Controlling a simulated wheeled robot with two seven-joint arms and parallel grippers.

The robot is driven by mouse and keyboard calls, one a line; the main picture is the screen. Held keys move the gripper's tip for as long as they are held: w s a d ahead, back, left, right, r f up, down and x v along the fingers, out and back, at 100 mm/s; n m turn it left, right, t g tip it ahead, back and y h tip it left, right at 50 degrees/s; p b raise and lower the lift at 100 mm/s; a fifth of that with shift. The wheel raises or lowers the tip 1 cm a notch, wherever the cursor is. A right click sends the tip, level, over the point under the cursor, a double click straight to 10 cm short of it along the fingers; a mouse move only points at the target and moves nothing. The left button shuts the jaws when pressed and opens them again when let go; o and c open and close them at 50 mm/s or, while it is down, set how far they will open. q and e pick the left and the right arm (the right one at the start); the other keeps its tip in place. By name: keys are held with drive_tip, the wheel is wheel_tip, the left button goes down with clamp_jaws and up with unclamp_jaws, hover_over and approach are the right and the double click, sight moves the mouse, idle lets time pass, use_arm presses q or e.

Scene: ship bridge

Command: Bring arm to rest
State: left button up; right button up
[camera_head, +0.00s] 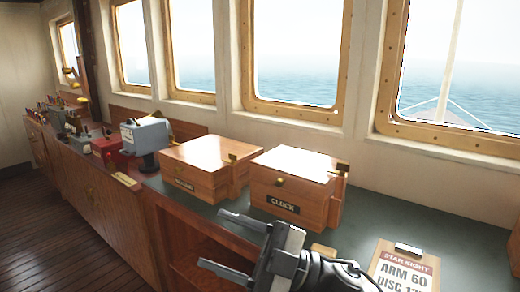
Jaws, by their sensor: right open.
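My right gripper (222,240) shows at the bottom centre of the head view, in front of the counter's front edge. Its two dark fingers point left and stand apart, with nothing between them. Part of my dark right arm reaches in from the bottom edge beside it. My left gripper is not in view.
A wooden box labelled CLOCK (295,186) and a second wooden box (200,165) stand on the dark green counter (400,225). A STAR SIGHT card (404,270) lies at the lower right. A grey device (146,135) and red box (106,145) stand farther left. Wooden floor (50,225) is clear at left.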

drive_tip(key=w+d+f+m+t+h, duration=0.1)
drive_tip(key=d+f+m+t+h, duration=0.4)
drive_tip(key=f+m+t+h, duration=0.35)
drive_tip(key=w+d+f+m+t+h, duration=0.1)
drive_tip(key=d+f+m+t+h, duration=0.5)
drive_tip(key=f+m, duration=0.4)
drive_tip(key=s+d+f+m+g+h, duration=0.2)
drive_tip(key=s+d+f+g, duration=0.1)
drive_tip(key=s+f, duration=0.4)
drive_tip(key=s+d+f+m+g+h, duration=0.3)
drive_tip(key=s+d+f, duration=0.3)
drive_tip(key=s+f, duration=0.2)
wheel_tip(320, 180, down, 2)
drive_tip(key=shift+s+f+m+h, duration=0.15)
drive_tip(key=shift+f+m+h, duration=0.1)
drive_tip(key=shift+m+h, duration=0.1)
